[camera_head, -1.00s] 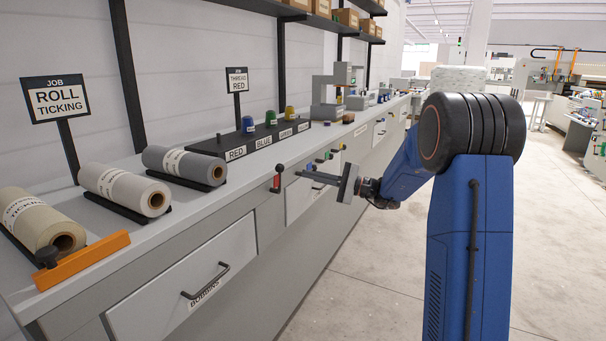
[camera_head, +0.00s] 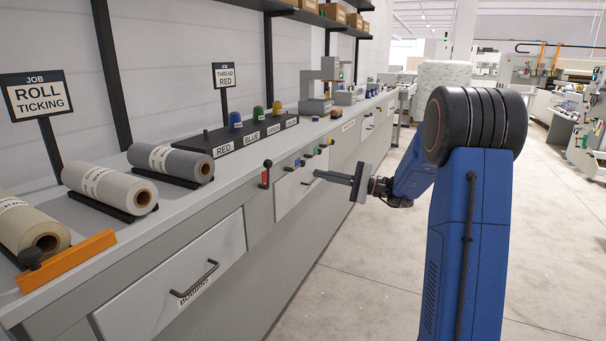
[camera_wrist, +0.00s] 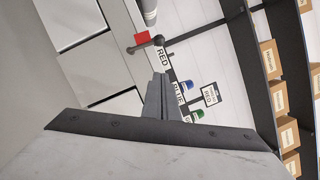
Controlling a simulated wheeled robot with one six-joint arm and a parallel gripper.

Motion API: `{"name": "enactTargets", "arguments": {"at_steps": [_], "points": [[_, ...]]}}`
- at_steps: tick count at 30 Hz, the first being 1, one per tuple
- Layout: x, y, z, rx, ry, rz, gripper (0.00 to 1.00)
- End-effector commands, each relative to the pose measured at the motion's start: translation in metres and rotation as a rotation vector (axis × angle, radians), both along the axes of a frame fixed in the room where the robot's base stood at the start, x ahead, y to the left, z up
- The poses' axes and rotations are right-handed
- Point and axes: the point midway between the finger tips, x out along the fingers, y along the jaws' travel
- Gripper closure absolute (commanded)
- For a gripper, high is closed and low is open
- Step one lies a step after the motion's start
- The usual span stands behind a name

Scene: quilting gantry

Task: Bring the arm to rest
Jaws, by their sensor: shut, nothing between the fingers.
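My gripper (camera_head: 318,174) is at the end of my blue arm, in front of the counter's drawer fronts and apart from them. Its fingers are together with nothing between them, pointing left toward the counter. In the wrist view its closed fingers (camera_wrist: 160,92) point up the picture, with the counter front and the wall beyond. My arm stays reached out over the aisle, bent at the black joint.
The long counter (camera_head: 235,170) bears fabric rolls (camera_head: 108,188), a thread rack (camera_head: 243,137) and an orange bar (camera_head: 66,262). A red lever (camera_head: 265,175) and coloured knobs (camera_head: 308,158) stick out near my gripper. The floor (camera_head: 370,275) right of the counter is clear.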

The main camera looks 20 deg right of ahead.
Motion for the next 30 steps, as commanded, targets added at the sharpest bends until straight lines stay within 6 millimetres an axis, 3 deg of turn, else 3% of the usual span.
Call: {"name": "enactTargets", "arguments": {"at_steps": [5,11,15,21,30], "points": [[-0.004,0.005,0.001,-0.012,0.003,0.009,1.00],[-0.040,0.051,0.003,-0.134,0.036,0.089,1.00],[-0.084,0.092,-0.002,-0.277,0.068,0.171,1.00],[-0.151,0.134,-0.016,-0.494,0.096,0.268,1.00],[-0.248,0.162,-0.046,-0.832,0.094,0.374,1.00]]}}
